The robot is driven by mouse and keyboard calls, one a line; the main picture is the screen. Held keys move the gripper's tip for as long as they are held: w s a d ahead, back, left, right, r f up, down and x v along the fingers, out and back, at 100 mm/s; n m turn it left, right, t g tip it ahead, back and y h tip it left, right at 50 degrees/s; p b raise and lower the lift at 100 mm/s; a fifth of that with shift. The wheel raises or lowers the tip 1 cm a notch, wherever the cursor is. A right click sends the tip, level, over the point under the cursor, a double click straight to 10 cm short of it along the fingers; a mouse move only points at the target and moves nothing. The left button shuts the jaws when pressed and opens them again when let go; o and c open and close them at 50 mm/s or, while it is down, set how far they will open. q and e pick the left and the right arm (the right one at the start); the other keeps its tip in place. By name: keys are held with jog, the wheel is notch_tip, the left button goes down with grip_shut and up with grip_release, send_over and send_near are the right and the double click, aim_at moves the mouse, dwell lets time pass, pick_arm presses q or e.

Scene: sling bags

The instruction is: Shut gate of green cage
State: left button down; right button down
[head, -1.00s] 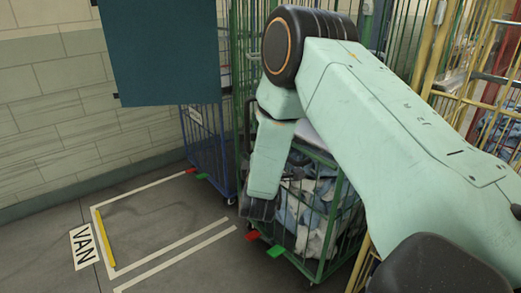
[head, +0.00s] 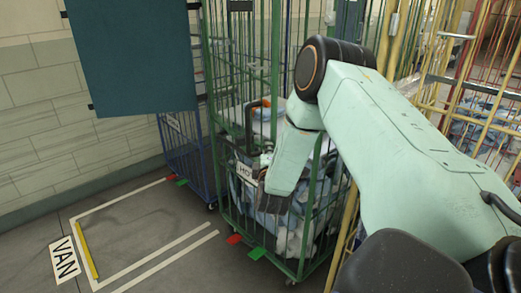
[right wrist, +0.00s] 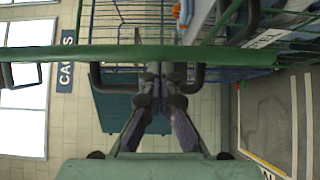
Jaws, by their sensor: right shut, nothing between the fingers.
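The green cage (head: 305,225) stands in the middle of the head view, with white and blue bags behind its bars. Its tall green uprights rise at its left side. A green bar (right wrist: 120,54) crosses the right wrist view close ahead of my right gripper (right wrist: 154,72). This gripper is shut and empty, and I cannot tell whether it touches the bar. In the head view my right gripper (head: 267,158) is small and partly hidden by its forearm, in front of the cage's upper bag level. The gate's exact angle is unclear. My left gripper is out of view.
A blue cage (head: 183,150) stands to the left of the green one. Yellow cage bars (head: 346,230) are close on the right. A dark teal panel (head: 130,55) hangs at upper left. The marked floor by the VAN sign (head: 65,260) is clear.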

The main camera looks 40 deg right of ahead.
jog(key=s+d+p, duration=0.2)
jog(key=d+p, duration=0.2)
jog(key=d, duration=0.7)
jog(key=shift+s+d, duration=0.2)
jog(key=shift+d, duration=0.1)
jog(key=shift+w+a, duration=0.1)
